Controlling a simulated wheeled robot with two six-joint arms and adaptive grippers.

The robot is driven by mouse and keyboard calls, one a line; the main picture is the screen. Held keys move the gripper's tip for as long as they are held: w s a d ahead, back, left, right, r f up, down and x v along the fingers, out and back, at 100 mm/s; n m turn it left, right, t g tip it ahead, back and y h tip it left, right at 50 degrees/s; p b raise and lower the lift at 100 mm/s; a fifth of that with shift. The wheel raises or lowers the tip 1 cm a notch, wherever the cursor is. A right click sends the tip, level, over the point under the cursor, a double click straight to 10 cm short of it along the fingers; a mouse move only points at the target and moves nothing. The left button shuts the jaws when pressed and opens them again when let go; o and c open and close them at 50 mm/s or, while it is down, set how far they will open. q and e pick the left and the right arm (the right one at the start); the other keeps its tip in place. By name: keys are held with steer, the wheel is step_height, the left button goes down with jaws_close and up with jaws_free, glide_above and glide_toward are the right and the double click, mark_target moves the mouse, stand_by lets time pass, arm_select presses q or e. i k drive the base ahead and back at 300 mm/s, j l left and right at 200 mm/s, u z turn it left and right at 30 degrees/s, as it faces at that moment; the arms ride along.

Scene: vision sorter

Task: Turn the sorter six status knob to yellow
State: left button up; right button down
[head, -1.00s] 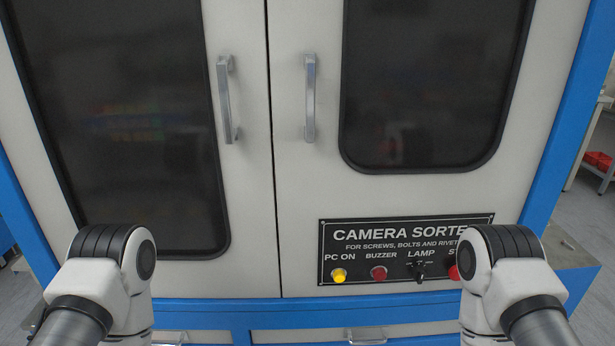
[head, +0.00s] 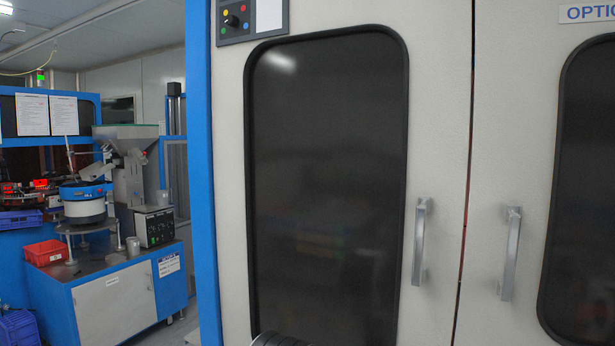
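A status knob (head: 232,21) shows at the top of the head view. It is small and black, with a light mark on it, and coloured dots around it. One of these dots is yellow. The knob sits on a dark grey panel (head: 262,31) at the upper left of the white and blue cabinet, beside a blank white label. It is too small to tell for sure which dot it points to. Neither gripper is in view. Only the top of one of my arm links shows at the bottom edge.
The cabinet has a dark window (head: 330,190) and two door handles, a left one (head: 420,240) and a right one (head: 510,252). To the left stands a blue workbench (head: 112,300) with a bowl feeder (head: 84,202), a red bin (head: 46,252) and blue crates.

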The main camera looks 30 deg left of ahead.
mark_target(232, 20)
steer(key=u, duration=1.3)
